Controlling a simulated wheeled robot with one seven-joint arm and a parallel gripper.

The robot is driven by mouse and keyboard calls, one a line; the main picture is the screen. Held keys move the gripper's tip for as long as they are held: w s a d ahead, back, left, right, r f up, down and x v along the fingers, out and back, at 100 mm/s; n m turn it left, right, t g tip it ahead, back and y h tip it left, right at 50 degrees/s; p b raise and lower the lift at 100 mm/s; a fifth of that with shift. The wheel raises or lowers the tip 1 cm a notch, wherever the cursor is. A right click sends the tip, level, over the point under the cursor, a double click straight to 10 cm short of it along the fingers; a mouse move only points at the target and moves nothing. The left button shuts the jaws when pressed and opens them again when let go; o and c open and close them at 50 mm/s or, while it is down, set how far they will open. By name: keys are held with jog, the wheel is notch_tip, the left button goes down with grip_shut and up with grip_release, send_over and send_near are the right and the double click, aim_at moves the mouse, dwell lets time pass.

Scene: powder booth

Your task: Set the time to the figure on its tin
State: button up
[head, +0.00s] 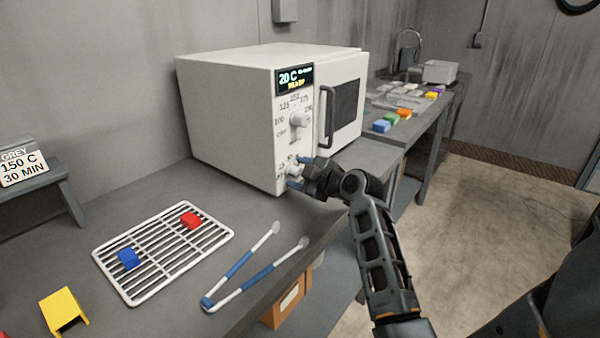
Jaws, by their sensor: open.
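The white oven (230,115) stands on the bench with its door shut. Its display (294,79) reads 20 C, with small text beside and below that I cannot read. The upper dial (297,121) has temperature figures around it. The lower dial (292,171) is partly hidden by my gripper, and its setting cannot be read. My gripper (299,172) is open, its blue-tipped fingers on either side of the lower dial; contact cannot be told. At the far left, a label (23,165) on a small grey stand reads GREY, 150 C, 30 MIN.
A wire rack (150,282) holds a blue piece (129,259) and a red piece (191,220). Blue-handled tongs (240,283) lie beside it near the bench edge. A yellow bracket (63,311) is at front left. Coloured blocks (390,120) sit on the farther bench.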

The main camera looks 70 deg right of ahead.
jog(key=c, duration=1)
jog(key=shift+c, duration=0.2)
